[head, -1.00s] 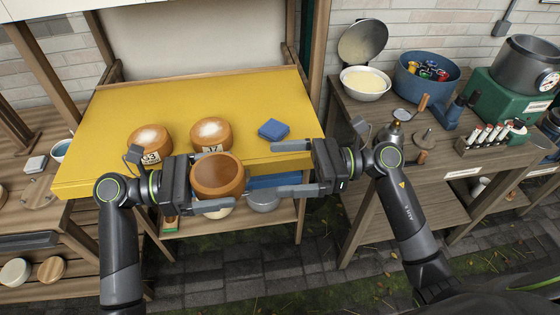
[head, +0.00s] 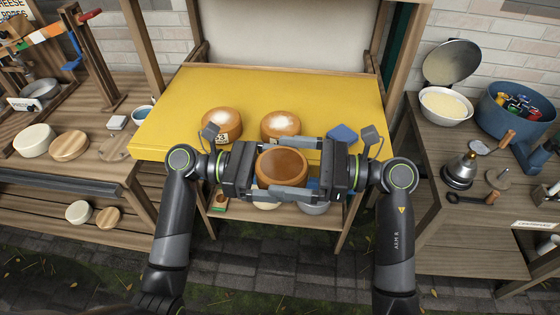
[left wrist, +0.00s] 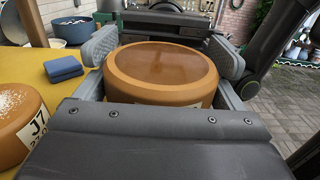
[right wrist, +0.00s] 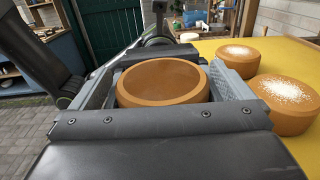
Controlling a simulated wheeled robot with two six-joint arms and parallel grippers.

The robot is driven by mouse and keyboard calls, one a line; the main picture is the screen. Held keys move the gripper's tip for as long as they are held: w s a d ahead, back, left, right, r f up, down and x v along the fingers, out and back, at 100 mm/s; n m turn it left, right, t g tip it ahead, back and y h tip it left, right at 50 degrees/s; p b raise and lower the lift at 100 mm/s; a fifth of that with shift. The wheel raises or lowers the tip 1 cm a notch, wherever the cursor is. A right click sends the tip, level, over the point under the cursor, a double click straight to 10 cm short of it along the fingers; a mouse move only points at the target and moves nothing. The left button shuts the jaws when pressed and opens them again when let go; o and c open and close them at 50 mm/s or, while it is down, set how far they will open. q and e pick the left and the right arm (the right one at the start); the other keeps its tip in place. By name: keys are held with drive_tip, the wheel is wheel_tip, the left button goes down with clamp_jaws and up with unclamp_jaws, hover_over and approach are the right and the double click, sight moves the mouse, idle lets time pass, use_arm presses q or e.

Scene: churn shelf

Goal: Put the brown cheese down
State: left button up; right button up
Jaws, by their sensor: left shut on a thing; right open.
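The brown cheese (head: 282,166), a round wheel with a smooth, glossy brown top, is held level in the air in front of the yellow table's near edge. My left gripper (head: 297,167) is shut on it from the left. My right gripper (head: 268,168) faces it from the right, open, with its fingers reaching along both sides of the same cheese. The cheese also shows between fingers in the left wrist view (left wrist: 163,72) and the right wrist view (right wrist: 162,83). Its underside is hidden.
The yellow tabletop (head: 185,105) carries two white-dusted cheeses, one at left (head: 222,124) and one at right (head: 280,124), and a folded blue cloth (head: 342,133). Its back is clear. A left shelf holds pale wheels (head: 34,140); a right bench holds a bowl (head: 446,106) and a blue pot.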

drive_tip(key=shift+w+a, duration=0.1)
drive_tip(key=shift+a, duration=0.9)
drive_tip(key=shift+c, duration=0.3)
drive_tip(key=c, duration=1)
use_arm(q)
drive_tip(key=o, duration=0.8)
use_arm(e)
drive_tip(key=shift+o, duration=0.2)
